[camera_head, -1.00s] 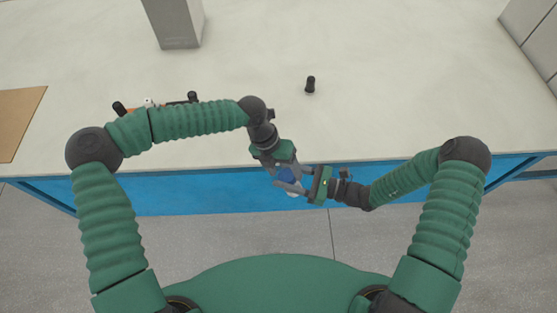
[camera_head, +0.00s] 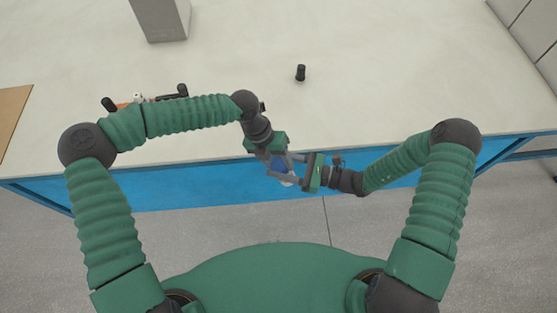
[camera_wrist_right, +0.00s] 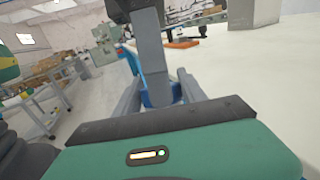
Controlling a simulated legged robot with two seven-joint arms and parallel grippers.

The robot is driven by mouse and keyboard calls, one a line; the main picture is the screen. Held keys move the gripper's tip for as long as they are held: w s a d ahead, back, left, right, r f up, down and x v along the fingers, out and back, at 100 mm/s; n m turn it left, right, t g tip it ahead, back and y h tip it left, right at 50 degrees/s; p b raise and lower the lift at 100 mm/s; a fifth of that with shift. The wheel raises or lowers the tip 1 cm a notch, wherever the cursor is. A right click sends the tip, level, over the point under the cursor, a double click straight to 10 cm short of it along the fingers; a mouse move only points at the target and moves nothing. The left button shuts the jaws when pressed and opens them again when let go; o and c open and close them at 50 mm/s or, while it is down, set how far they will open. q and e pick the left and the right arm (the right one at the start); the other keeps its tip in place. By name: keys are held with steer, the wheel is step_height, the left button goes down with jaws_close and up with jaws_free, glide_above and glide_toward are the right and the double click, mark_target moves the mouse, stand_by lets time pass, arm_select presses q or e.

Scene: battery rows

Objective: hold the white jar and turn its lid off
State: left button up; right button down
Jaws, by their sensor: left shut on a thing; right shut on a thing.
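The white jar (camera_head: 289,181) is held up in front of the table's near edge and is mostly hidden by my gripper fingers. A blue part that looks like its lid (camera_head: 281,163) shows just above the white part. It also shows between my right fingers in the right wrist view (camera_wrist_right: 160,96). My left gripper (camera_head: 277,166) reaches down from the upper left and is shut at the blue part. My right gripper (camera_head: 286,170) comes from the right and is shut across the jar from the side. The exact finger contacts are hard to see.
A small black cylinder (camera_head: 300,73) stands on the pale table (camera_head: 375,85). A grey box (camera_head: 161,20) stands at the back. An orange item (camera_head: 123,105) with black-ended parts lies behind my left arm. A brown board (camera_head: 12,110) lies at the left. The table's right side is clear.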

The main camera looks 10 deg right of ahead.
arm_select(q)
steer(key=n, duration=0.2)
steer(key=shift+n, duration=0.3)
jaws_close()
steer(key=o, duration=1.5)
jaws_free()
steer(key=v, duration=0.4)
steer(key=shift+a+r, duration=0.15)
steer(key=shift+r, duration=0.15)
steer(key=shift+w, duration=0.1)
steer(key=shift+f, duration=0.1)
